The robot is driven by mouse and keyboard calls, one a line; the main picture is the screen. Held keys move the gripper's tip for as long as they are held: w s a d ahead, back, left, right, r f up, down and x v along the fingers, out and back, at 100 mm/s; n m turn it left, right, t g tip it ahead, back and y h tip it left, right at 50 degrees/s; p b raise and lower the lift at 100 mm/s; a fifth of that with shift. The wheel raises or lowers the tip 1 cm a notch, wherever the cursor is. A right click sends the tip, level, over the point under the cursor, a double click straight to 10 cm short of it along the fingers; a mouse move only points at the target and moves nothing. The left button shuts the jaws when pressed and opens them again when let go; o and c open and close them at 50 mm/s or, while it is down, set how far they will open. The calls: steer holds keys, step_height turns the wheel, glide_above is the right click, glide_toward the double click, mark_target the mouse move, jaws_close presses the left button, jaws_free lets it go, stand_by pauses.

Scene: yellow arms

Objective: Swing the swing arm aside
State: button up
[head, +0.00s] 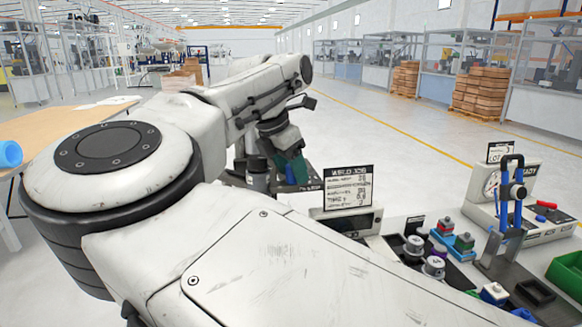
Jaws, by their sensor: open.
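I cannot pick out the swing arm with certainty in the head view. A blue upright lever fixture (514,195) with a dark looped top stands on a grey base at the right, but I cannot tell whether it is the swing arm. My large white arm fills the left and lower middle and hides much of the bench. My gripper (290,160) is at the far end of the arm, small and partly hidden, beside a dark green part. It reads as open, and I see nothing held in it. It is well to the left of the blue fixture.
A sign (348,188) stands behind the arm. A gauge box (487,187) and a green bin (567,272) are at the right. A wooden table (70,127) with a blue cylinder (9,153) is at the left.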

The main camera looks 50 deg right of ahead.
steer(key=shift+f, duration=0.15)
jaws_close()
stand_by(0.5)
